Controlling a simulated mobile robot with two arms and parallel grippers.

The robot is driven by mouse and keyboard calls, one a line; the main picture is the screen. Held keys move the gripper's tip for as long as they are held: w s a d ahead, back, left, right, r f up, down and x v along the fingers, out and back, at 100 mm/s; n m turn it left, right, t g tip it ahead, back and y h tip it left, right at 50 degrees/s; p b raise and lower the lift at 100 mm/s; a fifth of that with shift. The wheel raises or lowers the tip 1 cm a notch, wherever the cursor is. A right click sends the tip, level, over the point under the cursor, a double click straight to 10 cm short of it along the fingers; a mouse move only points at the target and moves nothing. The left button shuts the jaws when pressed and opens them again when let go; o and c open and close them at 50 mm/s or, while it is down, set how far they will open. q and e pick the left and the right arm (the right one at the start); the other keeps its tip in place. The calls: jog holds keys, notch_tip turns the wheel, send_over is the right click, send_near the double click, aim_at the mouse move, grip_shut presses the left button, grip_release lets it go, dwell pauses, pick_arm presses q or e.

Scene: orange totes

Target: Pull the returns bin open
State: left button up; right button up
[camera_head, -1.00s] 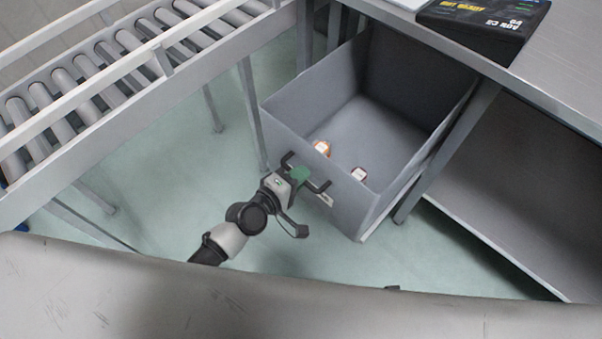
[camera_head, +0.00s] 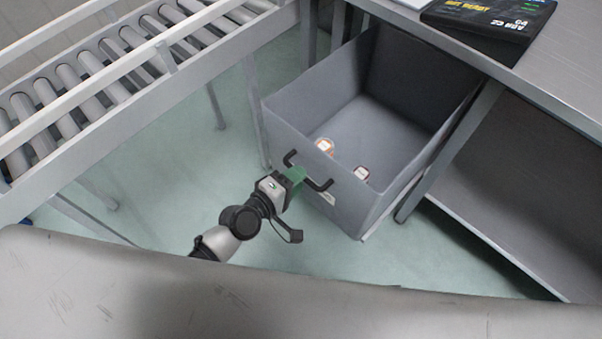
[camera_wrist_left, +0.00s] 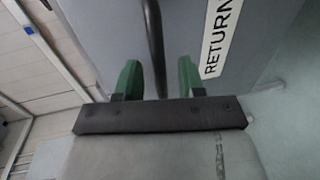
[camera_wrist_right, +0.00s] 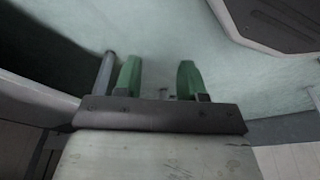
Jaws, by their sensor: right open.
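The returns bin (camera_head: 335,195) is a grey open-topped drawer that stands out from under the metal table in the head view. Its dark bar handle (camera_head: 322,186) is on the front face, above a white label that reads "RETURN" in the left wrist view (camera_wrist_left: 218,42). My left gripper (camera_head: 298,178) is at the handle, with its green fingers apart. In the left wrist view the handle (camera_wrist_left: 155,45) runs between the open fingers (camera_wrist_left: 157,78), touching neither visibly. My right gripper (camera_wrist_right: 158,75) is open and empty; it is not visible in the head view.
A roller conveyor (camera_head: 110,75) stands at the left. The metal table (camera_head: 540,75) holds a black box (camera_head: 490,25). Green floor in front of the bin is clear.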

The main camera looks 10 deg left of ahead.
pick_arm(q)
jog(key=v, duration=0.8)
jog(key=shift+s+a, duration=0.2)
jog(key=shift+s, duration=0.05)
pick_arm(e)
jog(key=shift+s+f, duration=0.4)
jog(key=shift+f, duration=0.15)
pick_arm(q)
jog(key=s+a+f+m+g+y, duration=0.3)
jog(key=s+f+m, duration=0.15)
jog(key=f, duration=0.45)
jog(key=s+a+f+m+g+y, duration=0.3)
jog(key=s+f+m+g, duration=0.15)
jog(key=f, duration=0.35)
jog(key=s+a+f+m+g+y, duration=0.25)
jog(key=s+f+m, duration=0.2)
jog(key=f, duration=0.45)
jog(key=s+a+r+g+p, duration=0.1)
jog(key=s+a+r+p, duration=0.1)
jog(key=s+p, duration=1.3)
jog(key=shift+s+a+g+y, duration=0.3)
jog(key=shift+s+a+y, duration=0.05)
jog(key=shift+s+a, duration=0.2)
pick_arm(e)
jog(key=s+d+r+g, duration=0.1)
jog(key=s+d+r, duration=0.1)
jog(key=s, duration=1.3)
jog(key=shift+d, duration=0.4)
